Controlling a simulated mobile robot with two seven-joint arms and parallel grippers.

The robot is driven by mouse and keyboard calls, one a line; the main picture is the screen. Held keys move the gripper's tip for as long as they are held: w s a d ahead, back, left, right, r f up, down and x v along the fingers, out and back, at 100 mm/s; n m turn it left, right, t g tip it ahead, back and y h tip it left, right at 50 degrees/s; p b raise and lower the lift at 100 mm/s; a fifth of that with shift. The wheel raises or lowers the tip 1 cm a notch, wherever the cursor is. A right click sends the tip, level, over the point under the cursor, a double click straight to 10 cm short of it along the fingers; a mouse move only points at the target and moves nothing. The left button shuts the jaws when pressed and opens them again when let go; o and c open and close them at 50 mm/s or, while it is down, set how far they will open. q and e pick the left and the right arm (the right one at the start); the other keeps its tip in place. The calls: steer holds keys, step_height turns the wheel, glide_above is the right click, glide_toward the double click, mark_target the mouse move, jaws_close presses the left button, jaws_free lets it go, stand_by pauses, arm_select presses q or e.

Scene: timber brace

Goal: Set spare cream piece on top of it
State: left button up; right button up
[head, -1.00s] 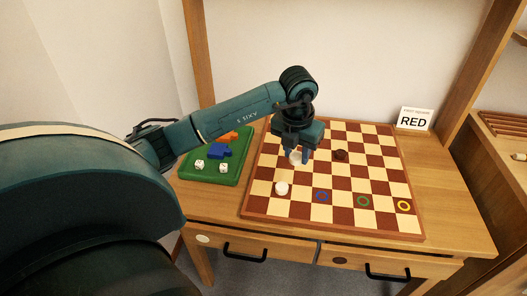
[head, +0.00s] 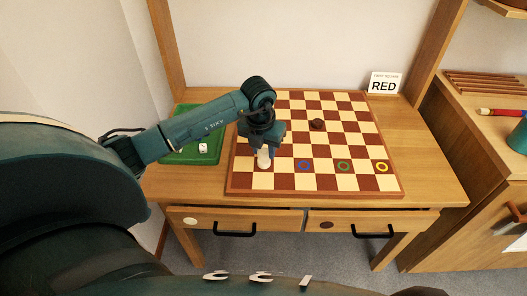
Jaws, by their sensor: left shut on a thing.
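My left gripper (head: 264,154) points down over the near left part of the chequered board (head: 316,183). It is shut on a cream piece, mostly hidden between the fingers. A cream piece (head: 264,162) shows right under the fingertips on the board. The pale shape looks tall, as of one piece above another, but I cannot tell whether the two touch. My right gripper is not in view.
A dark piece (head: 317,124) stands farther back on the board. A green tray (head: 184,157) with a die (head: 203,148) is at the left. A card (head: 384,83) reading RED stands behind.

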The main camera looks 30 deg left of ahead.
arm_select(q)
steer(key=shift+f, duration=0.6)
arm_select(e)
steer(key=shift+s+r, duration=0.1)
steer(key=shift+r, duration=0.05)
arm_select(q)
steer(key=shift+f, duration=0.2)
steer(key=o, duration=0.9)
steer(key=shift+o, duration=0.2)
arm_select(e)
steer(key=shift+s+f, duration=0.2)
